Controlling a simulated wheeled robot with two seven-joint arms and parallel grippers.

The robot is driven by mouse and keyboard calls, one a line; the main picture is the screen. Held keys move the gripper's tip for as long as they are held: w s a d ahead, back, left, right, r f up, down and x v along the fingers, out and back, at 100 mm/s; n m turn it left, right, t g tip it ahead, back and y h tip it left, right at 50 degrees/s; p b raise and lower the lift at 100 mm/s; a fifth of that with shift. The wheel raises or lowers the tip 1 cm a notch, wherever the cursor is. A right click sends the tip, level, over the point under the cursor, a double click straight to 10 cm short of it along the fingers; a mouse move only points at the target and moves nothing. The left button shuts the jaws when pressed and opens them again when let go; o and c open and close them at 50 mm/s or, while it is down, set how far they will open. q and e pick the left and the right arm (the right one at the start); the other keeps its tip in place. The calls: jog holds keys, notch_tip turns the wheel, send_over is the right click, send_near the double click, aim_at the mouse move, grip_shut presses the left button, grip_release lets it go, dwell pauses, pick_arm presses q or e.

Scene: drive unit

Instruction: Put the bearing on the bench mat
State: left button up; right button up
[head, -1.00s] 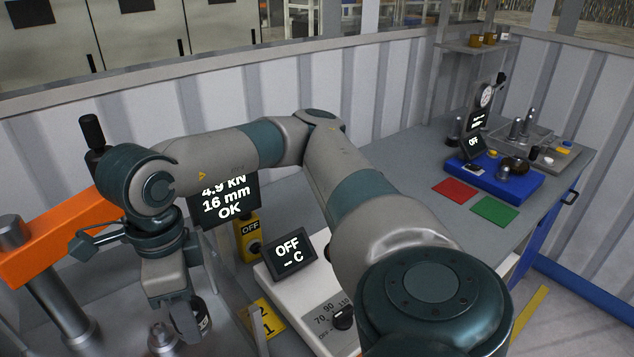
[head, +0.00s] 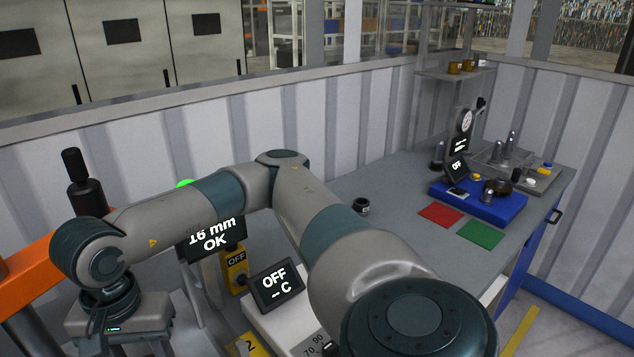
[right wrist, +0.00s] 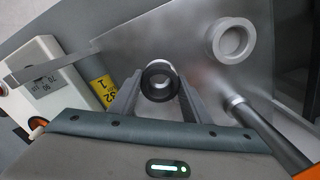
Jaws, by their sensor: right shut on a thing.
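The bearing, a dark ring with a pale bore (right wrist: 160,81), is held between the two fingers of my right gripper (right wrist: 159,88), seen in the right wrist view. The gripper is shut on it, above a grey metal plate. In the head view the body of my right gripper shows at the lower left, and its fingers and the bearing are out of frame. My left gripper is not in view.
A red square (head: 440,214) and a green square (head: 481,234) lie before the blue base. A small dark cylinder (head: 361,206) stands on otherwise clear bench (head: 390,190). A heater with an OFF display (head: 276,283) and an orange frame (head: 28,277) stand nearer.

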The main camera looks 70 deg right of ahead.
jog(key=n, duration=0.2)
jog(key=w+f+n, duration=0.1)
jog(key=n, duration=0.1)
jog(key=a+f+n, duration=0.1)
jog(key=n, duration=0.2)
jog(key=shift+w+f, duration=0.2)
jog(key=shift+w, duration=0.15)
jog(key=n, duration=0.1)
jog(key=f+n, duration=0.1)
jog(key=n, duration=0.1)
jog(key=w+n, duration=0.1)
jog(key=shift+a+f, duration=0.3)
jog(key=shift+a, duration=0.05)
jog(key=shift+s, duration=0.2)
